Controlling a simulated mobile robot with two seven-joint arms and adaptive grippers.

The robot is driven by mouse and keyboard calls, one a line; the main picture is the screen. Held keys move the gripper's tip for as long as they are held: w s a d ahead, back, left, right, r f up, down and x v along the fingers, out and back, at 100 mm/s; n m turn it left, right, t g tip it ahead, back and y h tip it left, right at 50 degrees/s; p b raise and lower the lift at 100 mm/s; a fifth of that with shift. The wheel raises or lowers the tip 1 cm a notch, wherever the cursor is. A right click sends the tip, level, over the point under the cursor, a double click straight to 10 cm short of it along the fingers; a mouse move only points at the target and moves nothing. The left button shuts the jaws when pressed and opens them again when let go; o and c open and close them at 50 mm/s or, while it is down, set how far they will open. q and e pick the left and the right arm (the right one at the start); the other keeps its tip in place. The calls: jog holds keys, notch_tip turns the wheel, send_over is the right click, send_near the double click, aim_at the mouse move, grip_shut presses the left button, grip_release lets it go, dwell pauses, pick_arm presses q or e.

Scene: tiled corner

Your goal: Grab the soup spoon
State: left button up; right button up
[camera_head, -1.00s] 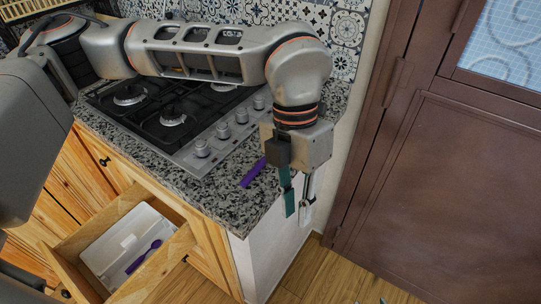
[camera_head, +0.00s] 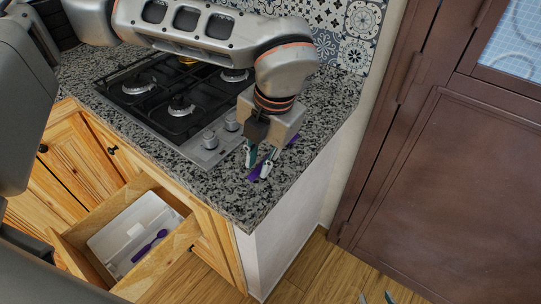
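A purple utensil (camera_head: 256,173) lies on the granite counter near its right edge. Its middle is hidden by my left gripper, so I cannot tell whether it is the soup spoon. My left gripper (camera_head: 259,168) points down at it, with a finger on either side and a gap between the fingertips; it looks open. A purple spoon (camera_head: 149,246) lies in the white tray inside the open drawer. My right gripper (camera_head: 376,298) shows only its two fingertips at the bottom edge, apart and empty.
A gas stove (camera_head: 175,105) is set into the counter (camera_head: 225,190) left of the gripper. The wooden drawer (camera_head: 160,273) stands open below, holding the white tray (camera_head: 104,243). A tiled wall (camera_head: 359,20) is behind. A brown door (camera_head: 440,170) stands to the right.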

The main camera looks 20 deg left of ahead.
pick_arm(q)
jog(key=shift+w+a+f, duration=0.1)
jog(key=shift+a+f, duration=0.05)
jog(key=shift+f, duration=0.6)
grip_shut()
jog(key=shift+r, duration=0.1)
